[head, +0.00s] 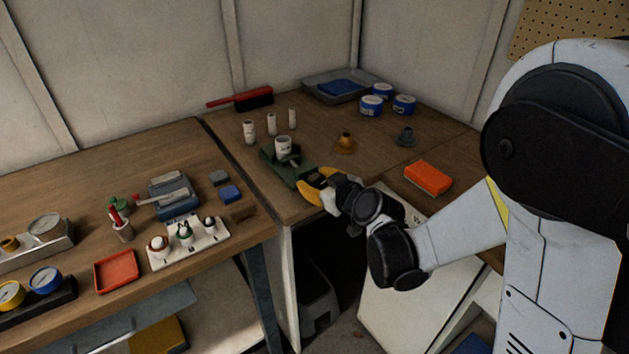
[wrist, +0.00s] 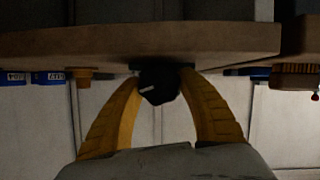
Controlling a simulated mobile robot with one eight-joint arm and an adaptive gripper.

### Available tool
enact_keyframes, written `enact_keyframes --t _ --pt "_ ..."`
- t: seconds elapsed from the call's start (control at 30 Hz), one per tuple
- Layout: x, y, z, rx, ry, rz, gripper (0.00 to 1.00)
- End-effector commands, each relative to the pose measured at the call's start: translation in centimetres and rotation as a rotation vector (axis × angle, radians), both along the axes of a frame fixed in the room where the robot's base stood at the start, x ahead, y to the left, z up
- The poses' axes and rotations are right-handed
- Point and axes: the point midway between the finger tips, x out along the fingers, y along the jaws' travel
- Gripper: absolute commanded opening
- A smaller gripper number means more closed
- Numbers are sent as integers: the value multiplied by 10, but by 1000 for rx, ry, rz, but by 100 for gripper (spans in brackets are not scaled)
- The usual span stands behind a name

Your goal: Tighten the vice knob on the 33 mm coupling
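The green vice (head: 299,174) stands near the front edge of the back bench. A white, labelled coupling (head: 283,147) sits upright in it; its size marking is too small to read. My gripper (head: 313,183) is at the vice's front end, just off the bench edge. In the wrist view, the black vice knob (wrist: 158,87) with a white line sits between my yellow fingertips (wrist: 160,80). A fingertip meets the knob on each side, with no clear gap. My gripper hides the knob in the head view. How tightly the jaws hold the coupling cannot be told.
Several white couplings stand behind the vice, one here (head: 272,125). A brass fitting (head: 345,143), a grey fitting (head: 406,136) and an orange block (head: 428,179) lie to the right. Blue tubs (head: 371,106) and a grey tray (head: 318,91) are at the back. The left bench is crowded.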

Motion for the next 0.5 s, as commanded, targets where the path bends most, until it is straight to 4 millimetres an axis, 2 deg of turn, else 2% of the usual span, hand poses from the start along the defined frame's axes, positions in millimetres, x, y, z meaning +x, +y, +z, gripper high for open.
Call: enact_keyframes --t 0.2,0.5 --pt "1 -1 0 40 27 -1 14" --pt "1 -2 0 380 256 -2 14"
